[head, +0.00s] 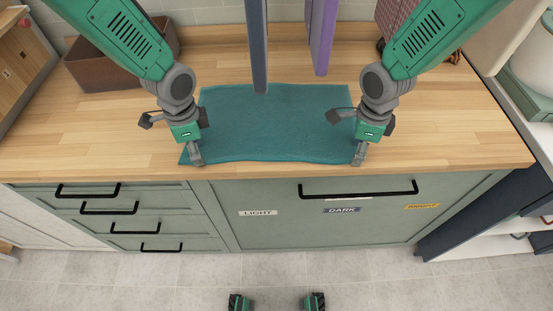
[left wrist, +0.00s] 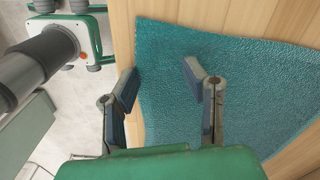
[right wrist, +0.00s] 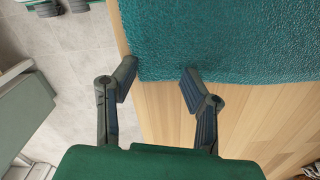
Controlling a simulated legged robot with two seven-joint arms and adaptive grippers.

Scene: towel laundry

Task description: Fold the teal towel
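The teal towel (head: 275,120) lies flat and spread out on the wooden counter, its near edge close to the counter's front edge. My left gripper (head: 196,157) is at the towel's near left corner. In the left wrist view its fingers (left wrist: 160,80) are apart, one over the towel (left wrist: 235,75) and one beyond the counter edge. My right gripper (head: 359,155) is at the near right corner. In the right wrist view its fingers (right wrist: 157,75) are apart around the corner of the towel (right wrist: 220,35), with nothing clearly pinched.
The wooden counter (head: 450,125) is clear at right. A brown box (head: 105,75) stands at back left, a wicker basket (head: 397,20) at back right. Hanging blue-grey (head: 257,45) and purple (head: 322,35) pieces are behind the towel.

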